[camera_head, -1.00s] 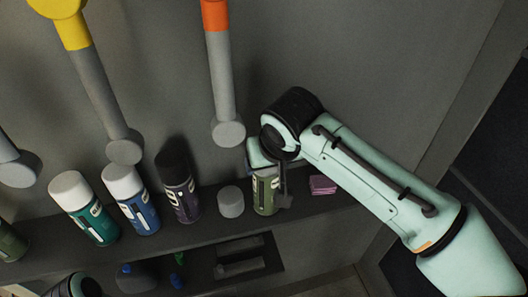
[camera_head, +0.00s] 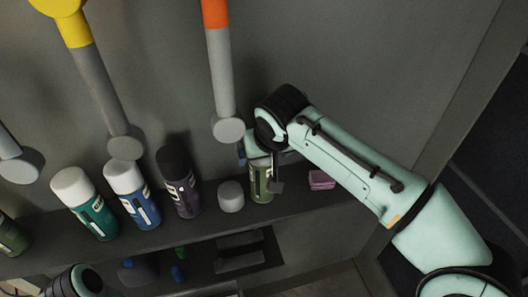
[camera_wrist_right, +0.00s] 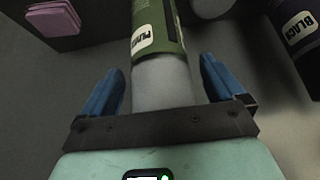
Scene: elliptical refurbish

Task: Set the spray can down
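The green spray can (camera_head: 261,184) with a pale label stands upright on the grey shelf (camera_head: 300,205), below my right gripper. In the right wrist view the can (camera_wrist_right: 158,30) and its grey top (camera_wrist_right: 163,82) lie between the two blue fingers of my right gripper (camera_wrist_right: 163,85). The fingers are spread, with a narrow gap showing on each side of the can. In the head view my wrist hides the can's upper part. Only a dark and pale link of my left arm shows at the bottom left; its gripper is out of view.
A grey cylinder (camera_head: 231,196) stands just left of the can, and a pink block stack (camera_head: 321,180) lies to its right. Purple-black (camera_head: 180,182), blue (camera_head: 133,195) and teal (camera_head: 85,203) cans stand farther left. Long-handled tools hang above.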

